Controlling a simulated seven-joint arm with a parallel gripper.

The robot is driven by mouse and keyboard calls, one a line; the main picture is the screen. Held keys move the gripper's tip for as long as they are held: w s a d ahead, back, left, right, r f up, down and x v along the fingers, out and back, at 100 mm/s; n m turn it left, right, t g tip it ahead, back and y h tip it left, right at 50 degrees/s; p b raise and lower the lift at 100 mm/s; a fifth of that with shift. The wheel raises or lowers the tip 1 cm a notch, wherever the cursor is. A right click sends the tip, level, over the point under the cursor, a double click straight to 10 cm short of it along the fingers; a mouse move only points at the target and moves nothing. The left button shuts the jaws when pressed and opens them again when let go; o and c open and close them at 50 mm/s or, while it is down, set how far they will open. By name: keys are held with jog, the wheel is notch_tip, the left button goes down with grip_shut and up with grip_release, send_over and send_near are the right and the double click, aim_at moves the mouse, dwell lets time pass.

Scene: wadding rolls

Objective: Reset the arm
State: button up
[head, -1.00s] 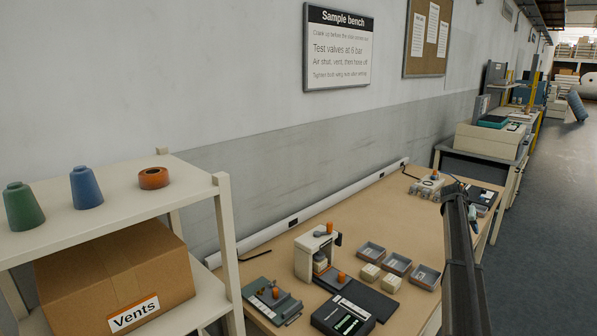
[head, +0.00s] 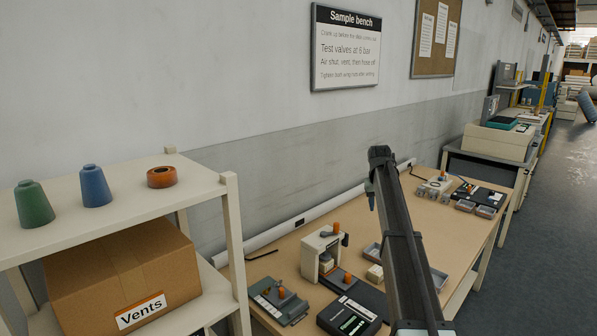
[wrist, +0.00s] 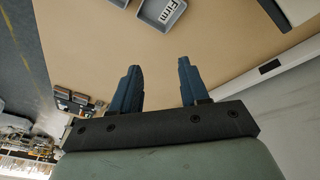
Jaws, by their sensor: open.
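My gripper shows in the wrist view (wrist: 160,66) with its two blue fingers apart and nothing between them. Bare wooden bench top (wrist: 225,45) lies beyond the fingertips, with a clear gap to the grey tray marked "Firm" (wrist: 162,10). In the head view my dark arm rises from the bottom, right of centre, in front of the bench (head: 440,240). Only a small blue part of my gripper (head: 370,194) shows there, at the upper end of the arm. The arm hides part of the grey trays (head: 437,279) and the bench behind it.
A white stand (head: 311,257), a black device with a display (head: 350,318) and a grey fixture (head: 279,301) stand on the near bench. A shelf (head: 120,195) with cones and a box (head: 120,275) is at left. The wall is behind the bench.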

aim_at(337, 223)
jog(key=s+a+n, duration=0.1)
jog(key=a, duration=0.4)
jog(key=s+a+r+n+y, duration=0.1)
jog(key=s+a, duration=0.1)
jog(key=a, duration=0.3)
jog(key=s+a+r+n+y, duration=0.1)
jog(key=s+a, duration=0.1)
jog(key=a, duration=0.3)
jog(key=shift+a+g, duration=0.2)
jog(key=shift+g, duration=0.2)
jog(key=shift+s+x, duration=0.15)
jog(key=shift+x, duration=0.55)
jog(key=shift+s+x, duration=0.15)
jog(key=shift+x, duration=0.55)
jog(key=shift+f, duration=0.25)
jog(key=shift+s+x, duration=0.15)
jog(key=shift+x, duration=0.95)
jog(key=shift+s+x, duration=0.2)
jog(key=shift+x, duration=0.85)
jog(key=shift+f, duration=0.1)
jog(key=shift+c, duration=0.3)
jog(key=c, duration=0.7)
jog(key=shift+o, duration=0.2)
jog(key=shift+w+a, duration=0.3)
jog(key=shift+w, duration=0.3)
jog(key=shift+w+a, duration=0.3)
jog(key=shift+w, duration=0.3)
